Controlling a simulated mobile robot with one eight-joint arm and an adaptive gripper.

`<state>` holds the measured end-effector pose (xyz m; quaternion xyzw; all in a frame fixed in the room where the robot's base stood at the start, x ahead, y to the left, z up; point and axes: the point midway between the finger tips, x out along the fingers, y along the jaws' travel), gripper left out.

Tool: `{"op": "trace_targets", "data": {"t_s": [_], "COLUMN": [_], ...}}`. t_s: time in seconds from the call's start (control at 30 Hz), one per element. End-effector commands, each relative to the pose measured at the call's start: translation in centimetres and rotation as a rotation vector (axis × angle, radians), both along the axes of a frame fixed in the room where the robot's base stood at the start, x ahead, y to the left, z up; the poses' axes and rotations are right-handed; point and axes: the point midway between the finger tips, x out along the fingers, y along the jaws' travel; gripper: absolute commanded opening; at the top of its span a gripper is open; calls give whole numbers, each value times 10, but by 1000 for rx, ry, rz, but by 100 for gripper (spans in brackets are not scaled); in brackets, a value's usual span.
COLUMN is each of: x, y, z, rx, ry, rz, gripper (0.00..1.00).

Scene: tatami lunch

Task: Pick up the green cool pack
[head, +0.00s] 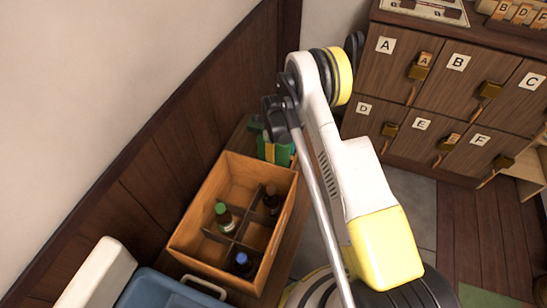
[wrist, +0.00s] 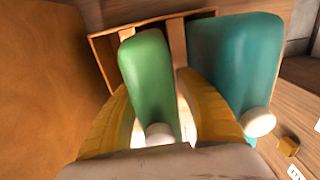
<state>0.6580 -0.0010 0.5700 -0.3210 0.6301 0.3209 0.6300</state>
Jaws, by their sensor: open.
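The green cool pack (wrist: 147,75) stands in the middle of the wrist view, a rounded green body with a white cap at its near end. My gripper (wrist: 153,84) is open, with one yellow finger on each side of the pack. I cannot tell whether the fingers touch it. A larger teal pack (wrist: 236,60) with a white cap is close beside it, to the right of the right finger. In the head view, green (head: 283,156) shows beside a yellow finger behind the wooden crate, but my arm hides much there.
A wooden frame (wrist: 103,52) lies behind the packs in the wrist view. In the head view, a divided wooden crate (head: 190,226) holds several bottles. A blue bin (head: 160,291) is at the front left. Lettered lockers (head: 382,72) stand at the back right.

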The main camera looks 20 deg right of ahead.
Motion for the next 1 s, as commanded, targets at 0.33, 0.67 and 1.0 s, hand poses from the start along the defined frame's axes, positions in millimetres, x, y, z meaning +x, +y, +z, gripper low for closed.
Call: {"op": "trace_targets", "data": {"t_s": [0.33, 0.67, 1.0], "x": [0, 0, 0], "y": [0, 0, 0], "z": [1, 5, 70], "rx": [0, 0, 0], "ry": [0, 0, 0], "rz": [0, 0, 0], "gripper": [0, 0, 0]}}
